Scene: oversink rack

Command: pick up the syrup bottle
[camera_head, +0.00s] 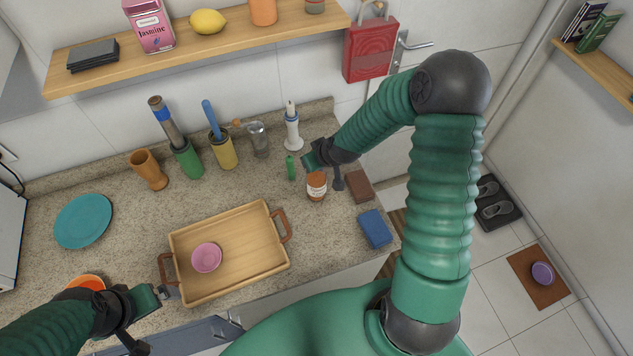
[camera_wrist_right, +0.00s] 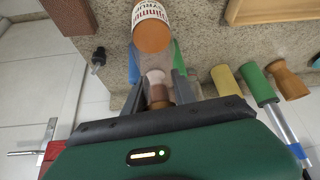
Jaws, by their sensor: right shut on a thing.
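The syrup bottle (camera_head: 316,189) is reddish-brown with a white label. It is at the right part of the counter, below my right gripper (camera_head: 315,168). In the right wrist view the bottle (camera_wrist_right: 151,30) shows its label and orange-brown end between the fingertips of my right gripper (camera_wrist_right: 153,65), which is shut on it. I cannot tell whether the bottle touches the counter. My left gripper (camera_head: 165,292) is at the lower left, by the tray's left handle; its jaw opening is too small to judge.
A wooden tray (camera_head: 250,263) with a pink bowl (camera_head: 206,257) lies left of the bottle. A brown block (camera_head: 358,186) and blue block (camera_head: 375,229) lie right. A shelf (camera_head: 180,60) hangs above.

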